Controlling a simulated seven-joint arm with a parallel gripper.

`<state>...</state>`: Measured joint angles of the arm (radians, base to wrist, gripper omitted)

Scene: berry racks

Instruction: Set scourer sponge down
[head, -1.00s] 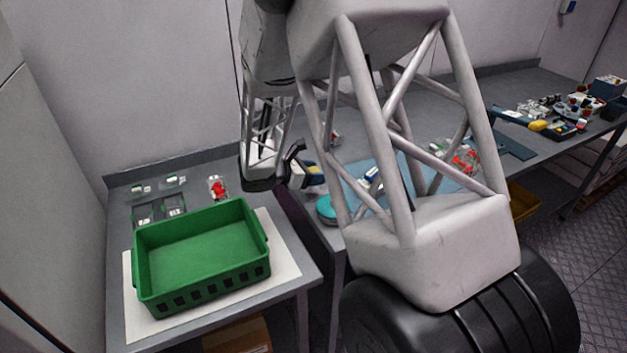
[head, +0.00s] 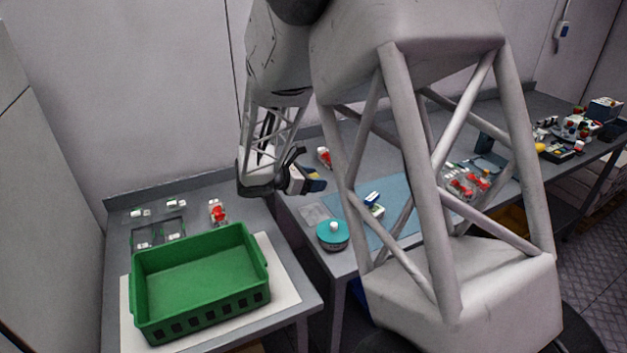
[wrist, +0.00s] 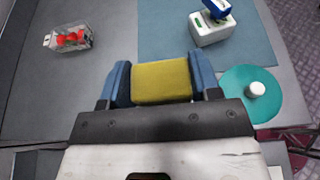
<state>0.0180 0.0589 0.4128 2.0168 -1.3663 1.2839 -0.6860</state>
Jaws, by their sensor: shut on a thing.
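The scourer sponge (wrist: 161,84) shows its yellow face in the wrist view. It sits between the two blue fingers of my gripper (wrist: 161,76), which is shut on it. In the head view my gripper (head: 308,180) hangs above the grey table, behind the teal-lidded round pot. The sponge is mostly hidden by the fingers there. How high it is above the table is hard to tell.
The teal-lidded pot (head: 332,236) stands at the table's front left. A blue mat (head: 400,195) with a white-and-blue item (wrist: 210,25) lies nearby. A clear punnet with red berries (wrist: 72,40) is on bare grey table. A green crate (head: 199,313) stands on the left table.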

